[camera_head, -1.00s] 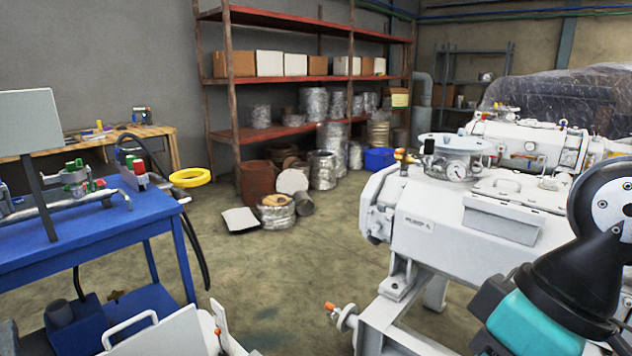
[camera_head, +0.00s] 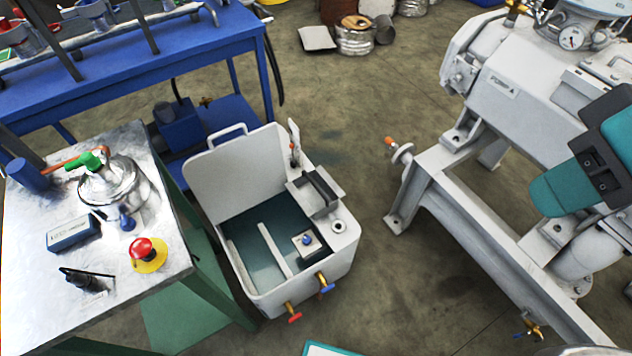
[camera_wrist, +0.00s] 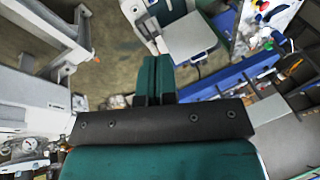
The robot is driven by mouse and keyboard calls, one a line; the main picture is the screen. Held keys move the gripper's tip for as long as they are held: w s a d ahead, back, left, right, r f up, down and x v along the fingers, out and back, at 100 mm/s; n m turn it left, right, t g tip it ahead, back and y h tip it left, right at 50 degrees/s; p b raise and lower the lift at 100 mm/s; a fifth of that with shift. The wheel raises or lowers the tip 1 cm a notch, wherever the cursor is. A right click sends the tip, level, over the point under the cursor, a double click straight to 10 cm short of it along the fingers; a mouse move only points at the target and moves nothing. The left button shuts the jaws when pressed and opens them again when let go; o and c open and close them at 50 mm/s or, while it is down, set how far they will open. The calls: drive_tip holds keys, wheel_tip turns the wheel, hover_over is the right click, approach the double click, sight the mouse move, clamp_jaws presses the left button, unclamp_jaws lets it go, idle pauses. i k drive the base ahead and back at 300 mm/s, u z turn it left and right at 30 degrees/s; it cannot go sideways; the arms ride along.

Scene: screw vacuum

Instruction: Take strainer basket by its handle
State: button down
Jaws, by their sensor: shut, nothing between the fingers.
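What looks like the strainer basket (camera_head: 322,192), a grey box-like part with a dark raised handle, sits at the right rim of an open white tank (camera_head: 345,245). Its inside is hard to make out. In the wrist view my gripper (camera_wrist: 158,62) has its two teal fingers together, shut and empty. It is apart from the tank, whose open lid (camera_wrist: 190,37) shows at the top beyond the fingertips. A teal and black part of my arm shows at the right edge of the head view, away from the basket.
A metal-topped table (camera_head: 50,290) with a red button (camera_head: 141,248) and a lidded pot (camera_head: 113,185) stands left of the tank. A blue bench (camera_head: 140,60) is behind. The pump frame (camera_head: 435,175) stands right, with clear floor between. Coloured valves (camera_head: 322,283) stick out from the tank's front.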

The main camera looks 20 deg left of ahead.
sight(315, 192)
drive_tip(key=z, duration=1.5)
drive_tip(key=k, duration=0.7)
drive_tip(key=u, duration=1.95)
drive_tip(key=i, duration=0.5)
drive_tip(key=u, duration=0.05)
